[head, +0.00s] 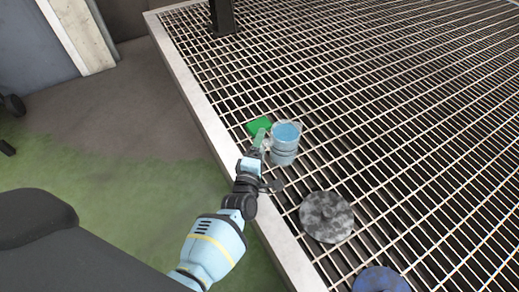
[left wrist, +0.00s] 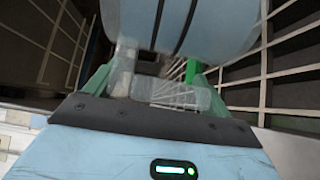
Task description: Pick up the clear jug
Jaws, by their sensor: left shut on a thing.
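The clear jug (head: 284,155) stands upright on the metal grating and looks filled with something blue. Its side with dark bands fills the top of the left wrist view (left wrist: 185,22). My left gripper (head: 262,141) is at the jug's left side, its green fingers shut on the jug's clear handle (left wrist: 172,92). I cannot tell whether the jug's base is clear of the grating. My right gripper is not in view.
A mottled grey disc (head: 326,216) and a blue round thing (head: 380,280) lie nearer on the grating (head: 400,120). A pale raised edge (head: 196,100) borders it. A dark post (head: 222,16) stands at the back.

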